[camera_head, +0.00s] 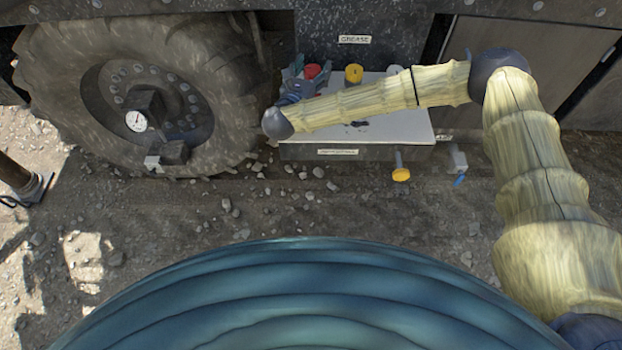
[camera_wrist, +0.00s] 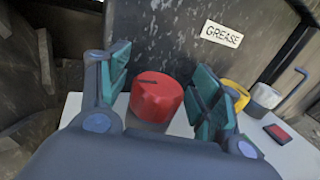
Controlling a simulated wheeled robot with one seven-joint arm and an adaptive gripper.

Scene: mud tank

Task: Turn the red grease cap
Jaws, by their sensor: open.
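The red grease cap (camera_wrist: 156,97) stands upright on a pale box top, with a dark line across its top. In the wrist view my open gripper (camera_wrist: 160,92) has one green-padded finger to the left of the cap and one to its right, with visible gaps on both sides. In the head view the red cap (camera_head: 312,71) shows at the back left of the box, beside my gripper (camera_head: 303,74). My forearm crosses in front of the box and hides part of its top.
A yellow cap (camera_head: 354,73) stands right of the red one. A grey-white cap (camera_wrist: 266,96) and a small red-black item (camera_wrist: 277,134) are farther right. The GREASE label (camera_head: 355,39) is on the wall behind. A large tyre (camera_head: 60,60) stands close on the left. A yellow knob (camera_head: 401,175) hangs below the box (camera_head: 420,128).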

